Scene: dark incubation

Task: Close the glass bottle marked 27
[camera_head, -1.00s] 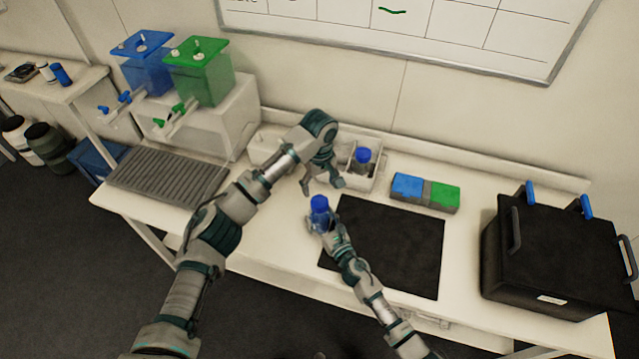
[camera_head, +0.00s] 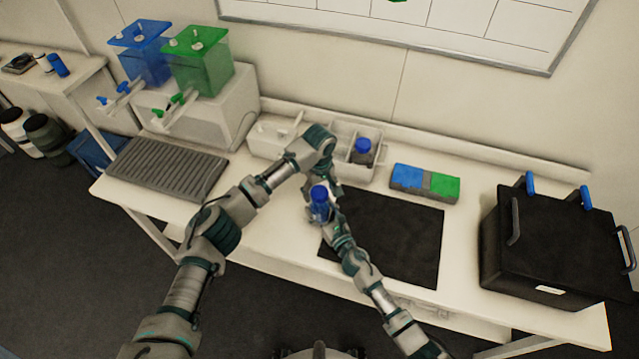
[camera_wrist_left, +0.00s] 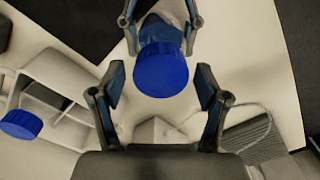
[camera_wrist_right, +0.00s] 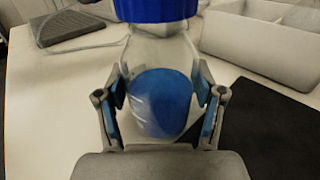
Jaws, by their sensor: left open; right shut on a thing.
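A clear glass bottle (camera_wrist_right: 150,52) with a blue screw cap (camera_head: 319,193) stands upright in my right gripper (camera_wrist_right: 160,98), which is shut around its body. A blue area (camera_wrist_right: 162,100) shows on or through the glass; no number is readable. The cap sits on the bottle's neck; whether it is tight cannot be told. My left gripper (camera_wrist_left: 160,85) is open, its fingers on either side of the cap (camera_wrist_left: 160,68), with gaps showing between. In the head view the left fingers are partly hidden by the left wrist, close by the bottle.
A second blue-capped bottle (camera_head: 362,150) stands in the white divided holder (camera_head: 376,172) behind. A black mat (camera_head: 400,240) lies right of the bottle, with a blue-green block (camera_head: 425,183) and black box (camera_head: 550,240) beyond. A ribbed tray (camera_head: 165,168) lies left.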

